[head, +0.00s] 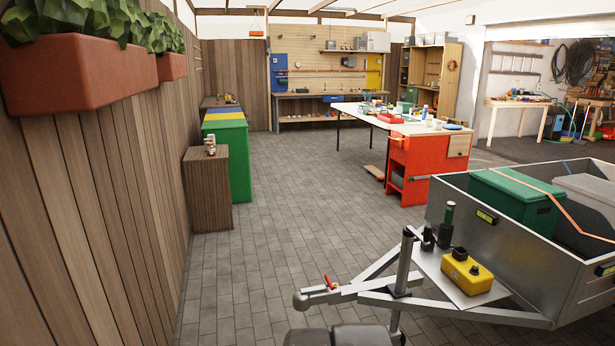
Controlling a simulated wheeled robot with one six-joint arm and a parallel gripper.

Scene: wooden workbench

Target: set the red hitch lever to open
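The red hitch lever (329,282) is a small red handle on top of the grey trailer coupling (318,296), at the front tip of the trailer's drawbar, low in the middle of the head view. It looks tilted, with its upper end toward the left. It is too small for me to tell whether it is set to open or closed.
The trailer (500,262) fills the lower right, with a jockey-wheel post (404,262) and a yellow box (467,274) on its drawbar. A wooden fence (90,200) runs along the left. The paved floor (270,230) left of the coupling is clear.

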